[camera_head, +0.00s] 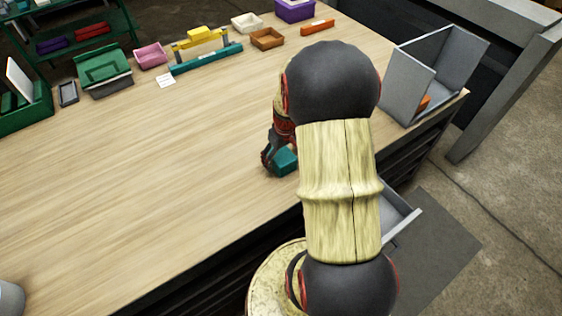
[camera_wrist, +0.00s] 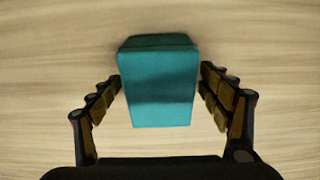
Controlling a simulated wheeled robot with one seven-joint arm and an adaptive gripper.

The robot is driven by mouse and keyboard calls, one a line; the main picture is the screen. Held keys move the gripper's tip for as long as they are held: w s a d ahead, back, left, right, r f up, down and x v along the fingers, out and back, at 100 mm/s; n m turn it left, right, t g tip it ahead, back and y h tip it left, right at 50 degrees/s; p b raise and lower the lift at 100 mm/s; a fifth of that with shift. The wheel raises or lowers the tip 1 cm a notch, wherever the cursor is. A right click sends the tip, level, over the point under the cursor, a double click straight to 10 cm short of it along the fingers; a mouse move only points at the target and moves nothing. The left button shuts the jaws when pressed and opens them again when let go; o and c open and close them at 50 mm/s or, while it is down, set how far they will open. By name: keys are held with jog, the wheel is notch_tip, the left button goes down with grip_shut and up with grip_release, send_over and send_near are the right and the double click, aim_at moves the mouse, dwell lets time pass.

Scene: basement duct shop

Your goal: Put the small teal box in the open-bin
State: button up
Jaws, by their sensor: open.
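The small teal box (camera_head: 286,161) sits on the wooden table near its front edge, partly hidden by my arm in the head view. In the wrist view the teal box (camera_wrist: 160,85) fills the space between the fingers. My gripper (camera_wrist: 161,88) is open, with one finger on each side of the box and a thin gap at each side. In the head view my gripper (camera_head: 270,158) is low at the table, beside the box. A grey open-topped bin (camera_head: 409,84), which looks like the open-bin, stands at the table's right end with something orange inside.
Along the back are a green container (camera_head: 104,72), a pink tray (camera_head: 151,56), a teal rack (camera_head: 207,62) with a yellow piece, a brown tray (camera_head: 267,39) and a purple bin (camera_head: 294,10). A grey drawer (camera_head: 398,215) juts out in front. The table's middle is clear.

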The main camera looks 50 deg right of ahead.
jog(key=shift+f, duration=0.3)
jog(key=shift+r, duration=0.1)
jog(key=shift+c, duration=1.1)
jog(key=c, duration=1.3)
jog(key=shift+w+r, duration=0.1)
jog(key=shift+r, duration=0.05)
